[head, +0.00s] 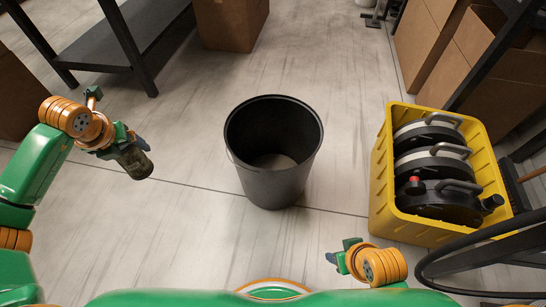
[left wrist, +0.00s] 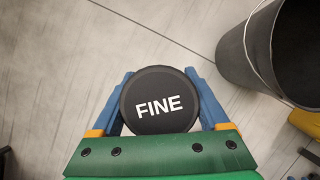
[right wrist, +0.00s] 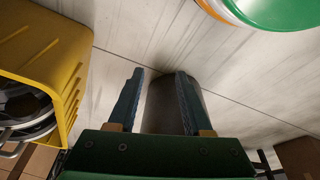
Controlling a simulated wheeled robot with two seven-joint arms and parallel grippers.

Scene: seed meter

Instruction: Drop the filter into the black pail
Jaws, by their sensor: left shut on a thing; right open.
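The filter (head: 136,161) is a dark cylinder held in my left gripper (head: 128,146), at left in the head view. In the left wrist view its round black cap reads "FINE" (left wrist: 159,104), with the blue fingers on either side. The filter hangs tilted in the air, left of the black pail and apart from it. The black pail (head: 275,187) stands upright and open on the floor at centre; the part of its inside in view looks empty. It also shows at upper right in the left wrist view (left wrist: 240,52). My right gripper (right wrist: 159,75) is open, low right of the pail.
A yellow crate (head: 381,190) with several black cable reels (head: 432,165) stands right of the pail. A dark shelf (head: 125,45) and cardboard boxes (head: 228,25) are at the back. The floor between my left gripper and the pail is clear.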

